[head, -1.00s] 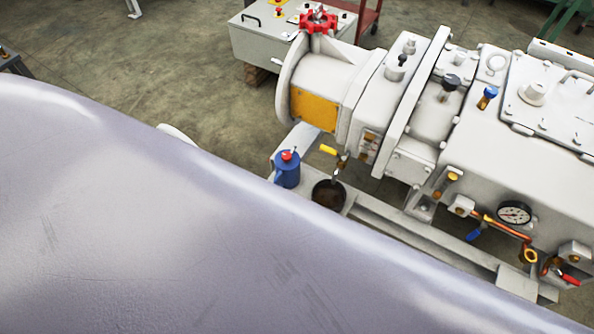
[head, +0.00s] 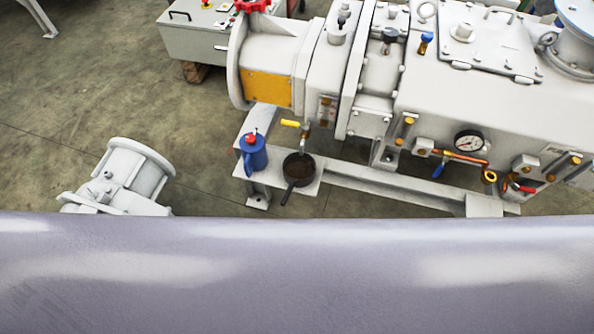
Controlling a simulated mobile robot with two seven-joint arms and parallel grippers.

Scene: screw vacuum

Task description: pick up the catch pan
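The catch pan (head: 299,168) is a small dark round pan with a handle pointing toward the bottom of the picture. It sits on the light grey frame shelf below a tap with a yellow lever (head: 290,123). Its inside looks dark brown. A blue can with a red top (head: 253,153) stands just left of it, apart from it. Neither of my grippers is in the head view.
A large smooth grey-lilac surface (head: 300,275) fills the bottom of the view. The white vacuum pump (head: 440,95) with a gauge (head: 468,142) stands behind the pan. A flanged grey fitting (head: 128,175) is at left. Bare floor (head: 90,90) lies between.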

